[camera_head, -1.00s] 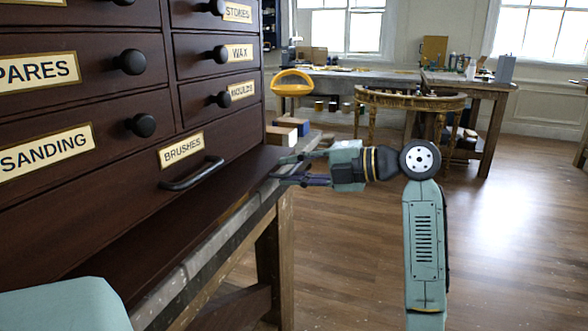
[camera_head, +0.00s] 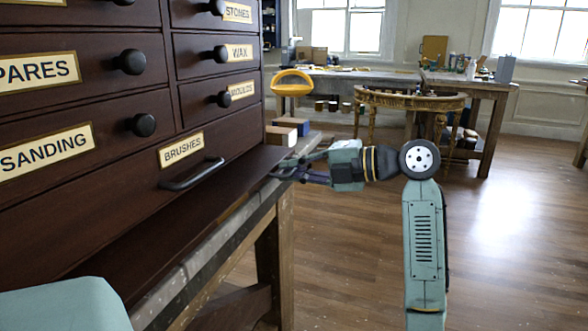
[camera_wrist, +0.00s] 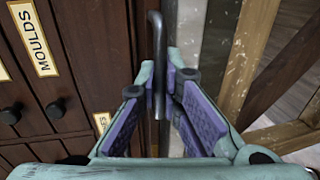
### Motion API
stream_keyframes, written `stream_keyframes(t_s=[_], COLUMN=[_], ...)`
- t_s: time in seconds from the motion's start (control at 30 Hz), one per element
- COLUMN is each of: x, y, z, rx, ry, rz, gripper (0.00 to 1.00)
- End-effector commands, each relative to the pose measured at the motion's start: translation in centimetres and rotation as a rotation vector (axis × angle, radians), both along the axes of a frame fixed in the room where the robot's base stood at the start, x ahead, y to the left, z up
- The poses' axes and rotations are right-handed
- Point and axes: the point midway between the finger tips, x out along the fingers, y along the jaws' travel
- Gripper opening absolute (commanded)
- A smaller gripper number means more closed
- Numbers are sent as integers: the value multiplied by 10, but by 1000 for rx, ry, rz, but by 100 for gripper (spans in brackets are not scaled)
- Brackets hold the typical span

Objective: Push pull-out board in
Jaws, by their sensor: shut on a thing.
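The pull-out board (camera_head: 180,225) is a dark brown slab, standing out from the cabinet below the BRUSHES drawer (camera_head: 130,185). My gripper (camera_head: 277,173) is at the board's outer edge, near its far end in the head view. In the wrist view my gripper (camera_wrist: 160,82) has its fingers closed around a dark bar handle (camera_wrist: 155,40). The bar runs between the fingertips.
The drawer's black bow handle (camera_head: 190,176) sits above the board. A worn bench (camera_head: 187,272) runs under it. Open wooden floor (camera_head: 490,260) lies to the right, with a gilt console (camera_head: 412,101) behind.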

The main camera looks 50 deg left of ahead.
Motion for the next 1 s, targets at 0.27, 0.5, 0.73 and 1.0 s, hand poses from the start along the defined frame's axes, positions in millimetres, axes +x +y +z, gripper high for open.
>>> stream_keyframes(t_s=[0.27, 0.5, 0.73, 1.0], x=[-28, -42, -42, -42], y=[50, 76, 77, 77], z=[0, 0, 1, 1], rx=[0, 1, 2, 1], ry=[0, 1, 1, 0], rz=[5, 1, -1, 0], gripper=[0, 0, 0, 22])
